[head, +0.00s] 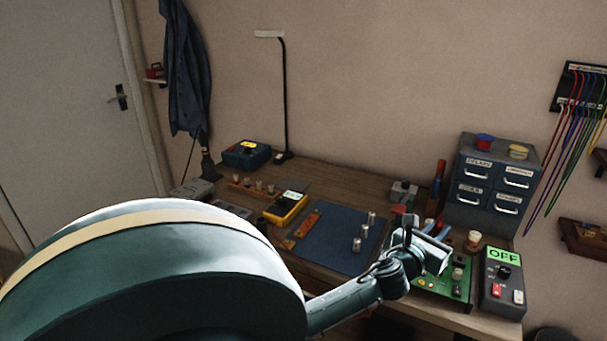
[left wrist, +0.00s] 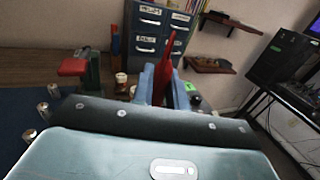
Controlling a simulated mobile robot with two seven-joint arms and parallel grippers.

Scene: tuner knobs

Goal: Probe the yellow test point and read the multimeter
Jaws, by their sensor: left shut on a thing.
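My left gripper (head: 428,243) is over the back part of the green circuit board (head: 428,282), at the right of the bench. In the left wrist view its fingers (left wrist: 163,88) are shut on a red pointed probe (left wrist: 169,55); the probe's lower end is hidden. The yellow multimeter (head: 286,210) lies at the bench's middle left, with a small lit display too small to read. The board is partly covered by my gripper, and I cannot pick out the yellow test point.
A grey box (head: 503,283) showing OFF stands right of the board. A drawer cabinet (head: 490,185) is behind it. A blue mat (head: 335,240) with several metal cylinders lies left of my gripper.

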